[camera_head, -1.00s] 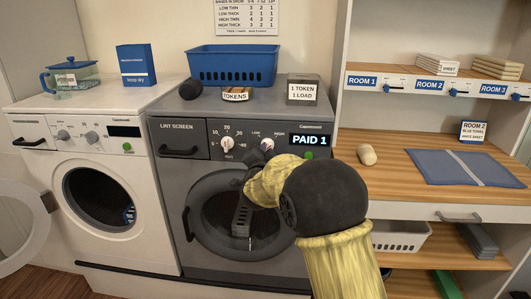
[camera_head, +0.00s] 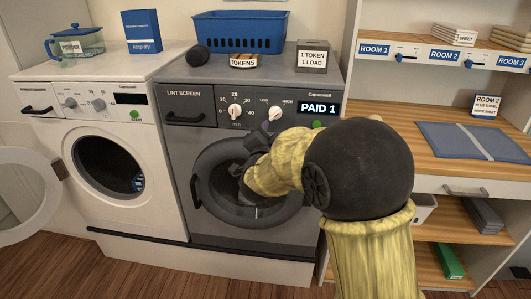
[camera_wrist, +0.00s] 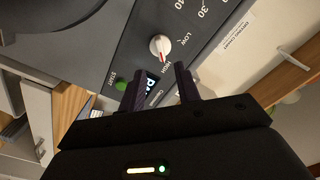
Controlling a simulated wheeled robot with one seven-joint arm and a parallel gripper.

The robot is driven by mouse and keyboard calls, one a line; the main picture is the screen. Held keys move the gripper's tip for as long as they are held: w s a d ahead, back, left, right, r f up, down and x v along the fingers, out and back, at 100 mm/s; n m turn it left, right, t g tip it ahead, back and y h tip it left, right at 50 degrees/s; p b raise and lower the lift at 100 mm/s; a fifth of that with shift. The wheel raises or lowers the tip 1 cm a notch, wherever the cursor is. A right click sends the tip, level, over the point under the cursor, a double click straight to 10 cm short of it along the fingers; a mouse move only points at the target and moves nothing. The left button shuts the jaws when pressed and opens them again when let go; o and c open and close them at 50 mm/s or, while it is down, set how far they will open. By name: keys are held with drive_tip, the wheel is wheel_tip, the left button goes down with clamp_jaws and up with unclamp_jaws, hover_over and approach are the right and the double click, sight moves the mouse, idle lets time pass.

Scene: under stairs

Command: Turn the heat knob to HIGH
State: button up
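The heat knob (camera_head: 275,113) is a small white dial on the grey dryer's (camera_head: 178,148) panel, between LOW and HIGH labels. In the wrist view the knob (camera_wrist: 160,46) has a red mark; its exact setting is hard to read. My gripper (camera_wrist: 160,76) is open and empty, its two dark fingers apart and short of the knob. The "PAID 1" display (camera_wrist: 152,86) shows between them. In the head view my gripper (camera_head: 256,141) is in front of the dryer, below the knob, partly hidden by my own arm.
A timer knob (camera_head: 235,111) sits left of the heat knob. The green start button (camera_wrist: 121,85) is near one finger. The dryer top holds a blue basket (camera_head: 238,32), a tokens tray (camera_head: 243,61) and a token box (camera_head: 312,56). Shelves (camera_head: 450,150) stand at right.

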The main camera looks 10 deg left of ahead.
drive_tip(key=s, duration=0.9)
drive_tip(key=shift+a, duration=0.15)
drive_tip(key=s+d+f+n+g+y, duration=0.2)
drive_tip(key=s+d+f+n+g, duration=0.2)
drive_tip(key=d+f+n+g, duration=0.45)
drive_tip(key=s+d+f+n+g+h, duration=0.1)
drive_tip(key=s+d+f+g, duration=0.2)
drive_tip(key=s+d+f, duration=0.35)
drive_tip(key=s+d+f+g, duration=0.4)
drive_tip(key=s+d, duration=0.3)
drive_tip(key=s, duration=0.2)
drive_tip(key=w+p+v, duration=0.2)
drive_tip(key=p+v, duration=0.9)
drive_tip(key=w+r+p+v, duration=0.1)
drive_tip(key=w+p+v, duration=0.1)
drive_tip(key=p+v, duration=0.8)
drive_tip(key=shift+w+a+r+p, duration=0.25)
drive_tip(key=shift+a+r+p, duration=0.2)
drive_tip(key=shift+a, duration=0.2)
